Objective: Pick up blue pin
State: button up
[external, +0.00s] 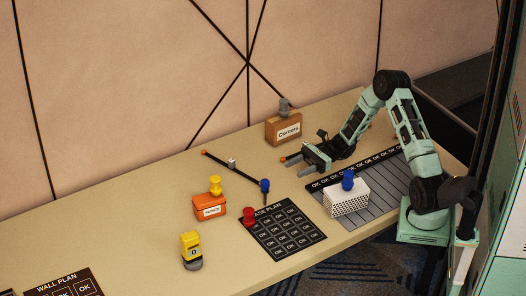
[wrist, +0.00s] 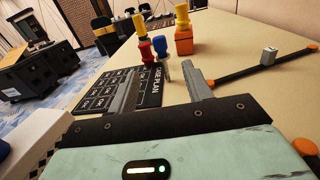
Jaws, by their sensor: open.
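A blue pin (external: 265,185) with a thin stem stands upright on the table, by the top corner of the dark plan board (external: 285,232). In the wrist view the blue pin (wrist: 159,47) appears beyond the fingertips, between the two fingers in the picture. Another blue-topped piece (external: 347,180) sits on a white perforated box (external: 345,198), nearer my arm. My gripper (external: 289,164) is open and empty. It is above the table, right of and behind the standing blue pin, and apart from it. It also shows in the wrist view (wrist: 163,68).
A red pin (external: 249,215) stands at the board's edge, close to the blue one. An orange box (external: 209,206) with a yellow pin, a yellow device (external: 191,250) and a brown box (external: 283,129) stand around. A dark rod (external: 220,160) carries a white block.

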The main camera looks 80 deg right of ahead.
send_near(265, 185)
jog(key=w, duration=0.1)
jog(key=w+a, duration=0.2)
jog(key=shift+w+a+f, duration=0.2)
jog(key=shift+w+f, duration=0.1)
jog(key=shift+f, duration=0.05)
jog(key=x, duration=0.5)
jog(key=shift+f, duration=0.2)
jog(key=shift+c, duration=0.3)
jog(key=c, duration=1)
